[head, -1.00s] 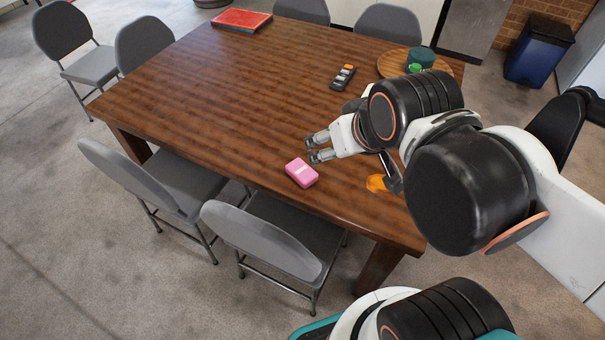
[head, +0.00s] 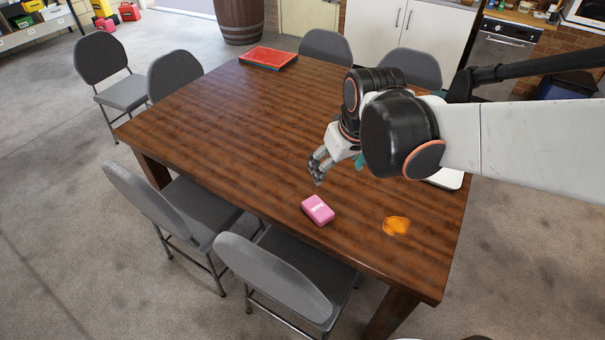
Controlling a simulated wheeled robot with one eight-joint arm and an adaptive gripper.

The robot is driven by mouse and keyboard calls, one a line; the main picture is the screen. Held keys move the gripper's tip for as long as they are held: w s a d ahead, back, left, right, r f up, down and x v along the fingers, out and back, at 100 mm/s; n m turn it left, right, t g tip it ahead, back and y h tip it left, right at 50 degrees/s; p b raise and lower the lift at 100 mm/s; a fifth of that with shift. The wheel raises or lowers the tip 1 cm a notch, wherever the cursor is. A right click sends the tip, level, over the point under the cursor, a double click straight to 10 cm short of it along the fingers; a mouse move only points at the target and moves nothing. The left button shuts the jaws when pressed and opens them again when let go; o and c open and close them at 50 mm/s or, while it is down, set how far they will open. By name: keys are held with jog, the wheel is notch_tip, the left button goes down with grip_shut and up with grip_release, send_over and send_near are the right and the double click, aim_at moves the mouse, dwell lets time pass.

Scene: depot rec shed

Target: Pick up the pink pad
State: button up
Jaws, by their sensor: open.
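The pink pad (head: 318,210) is a small, thick block with a pale mark on its top. It lies on the brown wooden table (head: 220,130) near the front edge. My gripper (head: 318,172) is just behind the pad, above the table, apart from it and pointing down and to the left. Its fingers are open with nothing between them. The pad is fully in view.
An orange splat-like patch (head: 396,226) lies on the table to the right of the pad. A red folder-like item (head: 268,58) lies at the far edge. Grey chairs (head: 272,278) stand around the table. My arm hides the table's right part. The table's left and middle are clear.

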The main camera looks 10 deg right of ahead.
jog(key=w+f+n+g, duration=0.1)
jog(key=w+f, duration=0.4)
jog(key=f, duration=0.1)
jog(key=n+g, duration=0.1)
jog(key=g, duration=0.1)
send_near(318, 208)
jog(key=f+b, duration=0.1)
jog(key=f, duration=0.1)
jog(key=f+b, duration=0.2)
jog(key=shift+w+f, duration=0.2)
jog(key=shift+f, duration=0.1)
jog(key=shift+w+f+b, duration=0.2)
jog(key=shift+f+b, duration=0.55)
jog(key=shift+f, duration=0.55)
jog(key=shift+w+f+b, duration=0.15)
jog(key=shift+f+b, duration=0.55)
jog(key=shift+f, duration=0.6)
jog(key=shift+c, duration=0.5)
jog(key=c, duration=1.1)
jog(key=shift+r, duration=0.15)
notch_tip(318, 208, up, 20)
jog(key=p, duration=0.7)
